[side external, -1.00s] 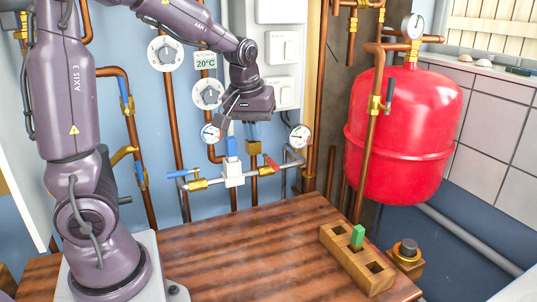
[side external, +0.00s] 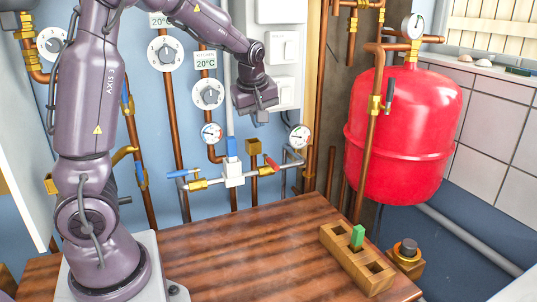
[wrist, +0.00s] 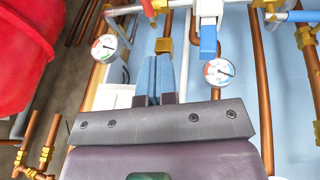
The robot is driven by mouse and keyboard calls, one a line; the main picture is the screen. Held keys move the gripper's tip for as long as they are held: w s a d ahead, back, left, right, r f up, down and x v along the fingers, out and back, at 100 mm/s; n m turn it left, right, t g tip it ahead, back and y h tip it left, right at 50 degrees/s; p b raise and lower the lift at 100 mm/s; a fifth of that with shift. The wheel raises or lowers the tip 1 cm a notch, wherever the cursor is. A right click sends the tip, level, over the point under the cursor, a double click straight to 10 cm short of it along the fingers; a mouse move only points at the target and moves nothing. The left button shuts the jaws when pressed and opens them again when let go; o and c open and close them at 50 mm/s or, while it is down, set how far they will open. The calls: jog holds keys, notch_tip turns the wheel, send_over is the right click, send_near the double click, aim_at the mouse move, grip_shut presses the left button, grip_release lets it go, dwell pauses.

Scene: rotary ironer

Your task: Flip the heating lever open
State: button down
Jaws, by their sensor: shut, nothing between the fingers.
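A white valve block (side external: 233,173) sits on the pipes at the wall, with a blue lever (side external: 231,147) upright on top, a light blue lever (side external: 177,173) at left and a red lever (side external: 272,163) slanting at right. No label shows which is the heating lever. In the wrist view the red lever (wrist: 147,8) is at the top edge, and the block's blue lever (wrist: 208,42) is right of the fingers. My gripper (side external: 262,118) is above and right of the block, apart from the levers. Its blue fingers (wrist: 155,60) are together and empty.
Pressure gauges (side external: 211,132) (side external: 299,137) flank the valve, and a brass fitting (side external: 253,147) stands beside it. White dials (side external: 207,93) and copper pipes line the wall. A red tank (side external: 405,135) is at right. The wooden table (side external: 230,245) has clear room left of a slotted block (side external: 345,262).

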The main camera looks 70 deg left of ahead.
send_over(269, 162)
jog(key=s+d, duration=0.1)
jog(key=s, duration=0.2)
notch_tip(269, 162, down, 8)
jog(key=shift+w+f, duration=0.6)
jog(key=shift+f, duration=0.25)
jog(key=shift+w+f, duration=0.55)
jog(key=shift+f, duration=0.3)
